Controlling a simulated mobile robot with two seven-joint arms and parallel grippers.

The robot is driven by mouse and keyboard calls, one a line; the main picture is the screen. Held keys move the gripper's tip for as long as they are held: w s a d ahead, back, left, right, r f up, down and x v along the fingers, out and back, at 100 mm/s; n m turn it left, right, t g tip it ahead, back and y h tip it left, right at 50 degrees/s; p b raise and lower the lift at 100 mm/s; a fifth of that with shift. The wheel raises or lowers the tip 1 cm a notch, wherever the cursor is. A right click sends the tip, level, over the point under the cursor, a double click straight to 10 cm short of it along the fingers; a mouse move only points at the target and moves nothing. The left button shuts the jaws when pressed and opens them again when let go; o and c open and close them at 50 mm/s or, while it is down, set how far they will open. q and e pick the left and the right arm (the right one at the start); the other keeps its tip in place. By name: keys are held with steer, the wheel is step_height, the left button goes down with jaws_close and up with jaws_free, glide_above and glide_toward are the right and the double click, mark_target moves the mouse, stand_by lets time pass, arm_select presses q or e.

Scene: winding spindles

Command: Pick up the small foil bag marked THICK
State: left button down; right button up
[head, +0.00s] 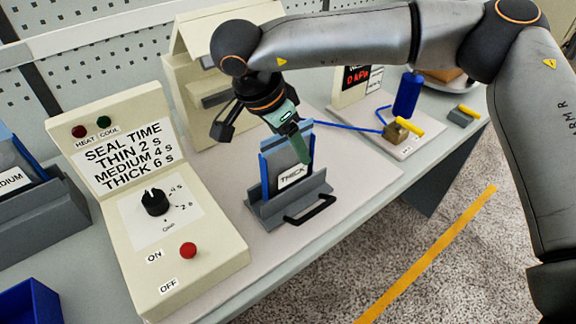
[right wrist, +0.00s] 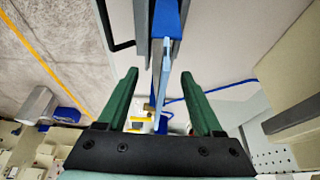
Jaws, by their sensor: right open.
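The small foil bag (head: 292,177) marked THICK stands upright in a grey slotted holder (head: 265,212) with a black front handle, in the middle of the head view. My right gripper (head: 298,148) is at the bag's top edge, pointing down, with one green finger in front of the bag. In the right wrist view the open fingers (right wrist: 159,76) have the bag's thin light-blue edge (right wrist: 166,65) between them, with a gap on each side. My left gripper is not in view.
A cream control box (head: 180,250) with a dial stands left of the holder. A MEDIUM bag (head: 12,178) sits in another holder at the far left. A cream machine (head: 190,100) stands behind. A blue cylinder (head: 407,95) is at the right. The bench has clear space right of the holder.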

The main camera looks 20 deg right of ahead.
steer(key=shift+d+f, duration=0.25)
steer(key=shift+f, duration=0.4)
steer(key=shift+w+f, duration=0.1)
steer(key=shift+f, duration=0.15)
steer(key=shift+c, duration=0.2)
jaws_close()
stand_by(0.4)
